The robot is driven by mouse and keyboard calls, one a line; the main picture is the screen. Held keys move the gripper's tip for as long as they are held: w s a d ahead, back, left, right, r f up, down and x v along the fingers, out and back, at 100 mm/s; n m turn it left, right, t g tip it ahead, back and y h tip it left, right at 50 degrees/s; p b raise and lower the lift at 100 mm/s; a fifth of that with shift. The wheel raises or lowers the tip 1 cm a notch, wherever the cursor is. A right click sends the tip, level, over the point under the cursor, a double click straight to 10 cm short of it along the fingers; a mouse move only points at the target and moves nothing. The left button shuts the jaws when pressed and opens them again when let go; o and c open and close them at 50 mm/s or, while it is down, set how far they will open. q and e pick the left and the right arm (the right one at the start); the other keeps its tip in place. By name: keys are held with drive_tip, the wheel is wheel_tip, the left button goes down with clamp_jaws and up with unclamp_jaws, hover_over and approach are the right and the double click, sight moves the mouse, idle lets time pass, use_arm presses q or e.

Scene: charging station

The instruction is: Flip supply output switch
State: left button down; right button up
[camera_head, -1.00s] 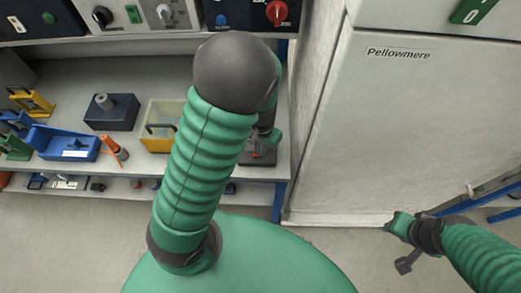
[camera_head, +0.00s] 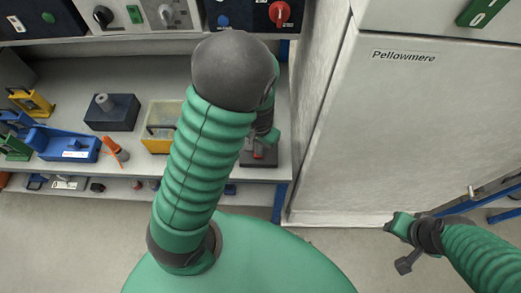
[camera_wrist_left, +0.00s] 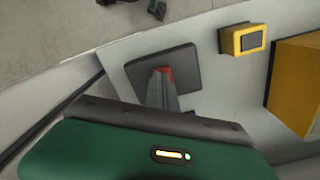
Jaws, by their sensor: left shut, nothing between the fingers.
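Panels along the top left carry a green rocker (camera_head: 134,14), a red knob (camera_head: 278,13) and a blue button (camera_head: 222,20). A larger green switch marked 0 (camera_head: 482,10) is on the white cabinet at top right. I cannot tell which is the supply output switch. My left gripper (camera_head: 262,146) is low over the bench, partly hidden by my arm. In the left wrist view its shut, empty fingers (camera_wrist_left: 164,82) reach over a dark square plate (camera_wrist_left: 187,66), beside a red part (camera_wrist_left: 166,71); contact is unclear. My right gripper (camera_head: 398,243) hangs at lower right; its jaws are unclear.
The white cabinet (camera_head: 400,140) stands right of the bench. A yellow bin (camera_head: 158,138), a dark block (camera_head: 111,113), a blue tray (camera_head: 62,144) and an orange-handled tool (camera_head: 115,149) lie on the bench. The floor (camera_head: 80,235) in front is clear.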

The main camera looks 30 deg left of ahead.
use_arm(q)
drive_tip(key=shift+a+f, duration=0.15)
drive_tip(key=shift+a, duration=0.45)
drive_tip(key=shift+d, duration=0.6)
drive_tip(key=shift+a+f+b, duration=0.4)
drive_tip(key=shift+f, duration=0.05)
use_arm(e)
drive_tip(key=shift+a+f, duration=0.4)
drive_tip(key=shift+a, duration=0.1)
use_arm(q)
drive_tip(key=shift+d+f, duration=0.2)
drive_tip(key=shift+d, duration=0.05)
use_arm(e)
drive_tip(key=shift+d+f, duration=0.2)
drive_tip(key=shift+d, duration=0.05)
